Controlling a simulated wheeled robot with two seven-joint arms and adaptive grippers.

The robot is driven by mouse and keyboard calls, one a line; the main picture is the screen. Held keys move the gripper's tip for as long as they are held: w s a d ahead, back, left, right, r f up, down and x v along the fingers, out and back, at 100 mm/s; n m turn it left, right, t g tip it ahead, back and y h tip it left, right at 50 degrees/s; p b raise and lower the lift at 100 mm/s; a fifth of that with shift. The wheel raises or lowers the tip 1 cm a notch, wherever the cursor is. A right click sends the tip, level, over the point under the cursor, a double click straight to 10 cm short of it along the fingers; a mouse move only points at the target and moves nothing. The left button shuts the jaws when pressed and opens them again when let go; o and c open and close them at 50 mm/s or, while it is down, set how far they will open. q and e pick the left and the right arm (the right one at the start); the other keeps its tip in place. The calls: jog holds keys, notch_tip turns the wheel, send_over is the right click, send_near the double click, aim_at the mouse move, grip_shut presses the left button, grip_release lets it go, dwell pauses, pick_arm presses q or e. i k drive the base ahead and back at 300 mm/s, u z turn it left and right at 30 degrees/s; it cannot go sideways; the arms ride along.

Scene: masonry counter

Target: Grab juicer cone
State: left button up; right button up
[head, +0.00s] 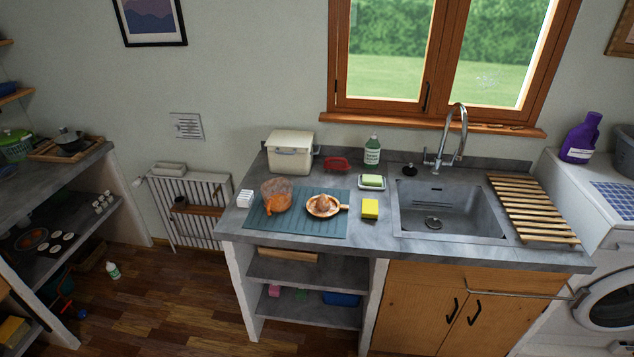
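An orange-brown juicer cone with a round dish and a short handle (323,204) lies on a teal mat (310,225) on the grey counter. Just left of it on the same mat stands a clear orange-tinted jug or bowl (277,194). The two are apart, with a strip of bare mat between them. Neither of my grippers shows in the head view.
A yellow sponge (370,209) sits right of the mat, near a soap dish (373,182) and a green bottle (372,152). A sink (450,209) with a tall faucet is further right. A cream bin (290,154) stands behind the mat. Wooden floor is open at front left.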

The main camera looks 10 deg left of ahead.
aim_at(322, 205)
jog(key=u, duration=0.25)
jog(key=i, duration=1.5)
jog(key=u, duration=0.3)
